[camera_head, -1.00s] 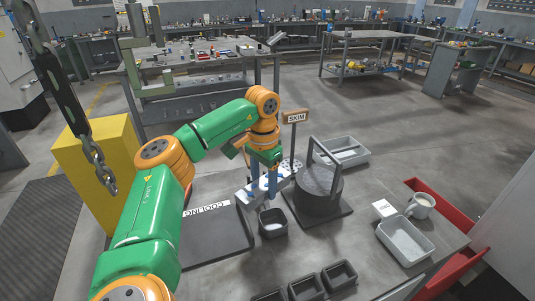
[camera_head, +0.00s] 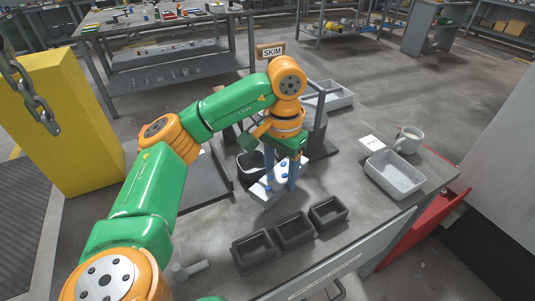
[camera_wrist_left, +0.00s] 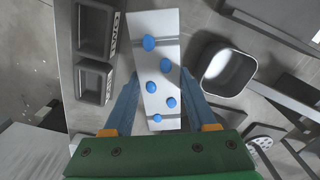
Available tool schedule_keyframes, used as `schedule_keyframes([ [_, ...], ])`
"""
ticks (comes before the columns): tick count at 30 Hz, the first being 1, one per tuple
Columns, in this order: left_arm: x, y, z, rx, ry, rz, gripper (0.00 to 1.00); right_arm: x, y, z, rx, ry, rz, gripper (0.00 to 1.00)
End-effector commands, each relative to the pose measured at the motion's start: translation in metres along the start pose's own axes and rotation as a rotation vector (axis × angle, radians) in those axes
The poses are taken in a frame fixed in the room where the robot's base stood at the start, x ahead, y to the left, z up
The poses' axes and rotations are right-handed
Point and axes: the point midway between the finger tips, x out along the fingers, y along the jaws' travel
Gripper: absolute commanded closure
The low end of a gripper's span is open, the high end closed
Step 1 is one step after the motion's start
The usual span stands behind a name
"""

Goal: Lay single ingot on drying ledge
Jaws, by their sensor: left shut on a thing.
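The ingot, a pale flat bar with several blue dots (camera_head: 266,192), hangs between the blue fingers of my left gripper (camera_head: 281,178), just in front of a black cup. In the left wrist view the ingot (camera_wrist_left: 152,58) runs lengthwise between the two fingers of the gripper (camera_wrist_left: 158,105), which is shut on it. I cannot tell its exact height above the bench. No drying ledge can be made out for sure. My right gripper is not in view.
The black cup (camera_head: 247,166) is behind the ingot. Three dark moulds, one of them the middle mould (camera_head: 294,247), stand near the front edge. A dark plate (camera_head: 205,193) lies left. A grey tray (camera_head: 399,188) and a mug (camera_head: 409,141) stand right. The SKIM sign (camera_head: 270,52) is behind.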

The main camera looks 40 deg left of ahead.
Motion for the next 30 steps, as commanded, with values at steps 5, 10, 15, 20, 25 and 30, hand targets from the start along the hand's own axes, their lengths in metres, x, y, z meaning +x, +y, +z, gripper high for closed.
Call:
schedule_keyframes([
  [5, 0.02, 0.011, 0.0, -0.001, 0.001, 0.002, 1.0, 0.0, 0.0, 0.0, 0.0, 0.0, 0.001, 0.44],
  [10, 0.04, 0.011, 0.0, -0.002, 0.004, 0.002, 1.0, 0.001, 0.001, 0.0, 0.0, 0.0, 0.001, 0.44],
  [15, 0.04, 0.011, 0.0, -0.001, 0.005, 0.002, 1.0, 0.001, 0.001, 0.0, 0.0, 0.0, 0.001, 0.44],
  [20, 0.043, 0.011, 0.0, -0.001, 0.005, 0.002, 1.0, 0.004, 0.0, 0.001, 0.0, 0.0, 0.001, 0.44],
  [25, 0.043, 0.011, 0.0, -0.001, 0.002, 0.001, 0.13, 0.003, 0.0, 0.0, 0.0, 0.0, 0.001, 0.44],
  [30, 0.043, 0.011, 0.0, -0.001, 0.002, 0.001, 0.13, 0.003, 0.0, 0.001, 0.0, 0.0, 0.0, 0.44],
])
